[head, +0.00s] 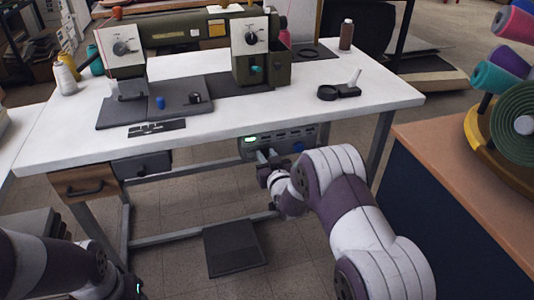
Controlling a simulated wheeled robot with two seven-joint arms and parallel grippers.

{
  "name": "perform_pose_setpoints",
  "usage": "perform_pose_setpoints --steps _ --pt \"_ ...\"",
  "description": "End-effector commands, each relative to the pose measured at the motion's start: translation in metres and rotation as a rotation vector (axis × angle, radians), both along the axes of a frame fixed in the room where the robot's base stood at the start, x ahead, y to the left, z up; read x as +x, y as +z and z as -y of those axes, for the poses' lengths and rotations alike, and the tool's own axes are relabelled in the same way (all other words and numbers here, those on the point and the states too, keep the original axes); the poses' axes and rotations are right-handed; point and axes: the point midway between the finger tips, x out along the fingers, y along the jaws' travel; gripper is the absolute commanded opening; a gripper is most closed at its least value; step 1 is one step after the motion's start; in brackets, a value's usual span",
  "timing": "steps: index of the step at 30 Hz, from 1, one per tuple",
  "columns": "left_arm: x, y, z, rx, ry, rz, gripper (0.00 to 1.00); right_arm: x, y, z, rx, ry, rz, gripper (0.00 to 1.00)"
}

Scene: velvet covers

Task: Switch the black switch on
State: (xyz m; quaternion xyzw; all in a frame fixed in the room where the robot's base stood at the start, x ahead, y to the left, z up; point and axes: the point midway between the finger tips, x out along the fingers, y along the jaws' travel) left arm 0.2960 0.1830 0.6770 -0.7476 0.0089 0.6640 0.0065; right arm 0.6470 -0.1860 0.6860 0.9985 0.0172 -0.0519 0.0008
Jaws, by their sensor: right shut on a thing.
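A grey control box (296,140) hangs under the front edge of the white sewing table, with a lit green light (251,140) at its left end and a blue part at its right. My right gripper (267,157) is at the left half of the box front, its fingers shut on a small part there, which looks to be the black switch. The fingers hide the switch, so its position cannot be seen.
The white table (350,105) carries a green sewing machine (180,32), thread spools and a black magnifier (328,92). Drawers (85,182) hang at left, and a dark pedal (233,248) lies below. A brown-topped cabinet (450,150) with coloured rolls stands at right.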

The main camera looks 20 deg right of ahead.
Motion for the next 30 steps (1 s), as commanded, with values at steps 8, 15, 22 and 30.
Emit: perform_pose_setpoints --steps 8,15,22,30 --pt "0.000 -0.002 0.000 0.000 0.000 -0.001 0.53 0.000 -0.001 0.000 0.000 0.000 0.002 0.53" --pt "0.000 -0.002 0.000 0.000 0.000 -0.001 0.53 0.000 -0.001 0.000 0.000 0.000 0.003 0.53" --pt "0.000 0.009 0.000 0.000 0.000 -0.001 0.53 -0.029 0.006 0.001 0.000 0.000 0.001 0.53" --pt "0.000 0.026 0.000 0.000 0.000 -0.001 0.53 -0.100 0.012 0.004 0.001 0.000 0.000 0.53"
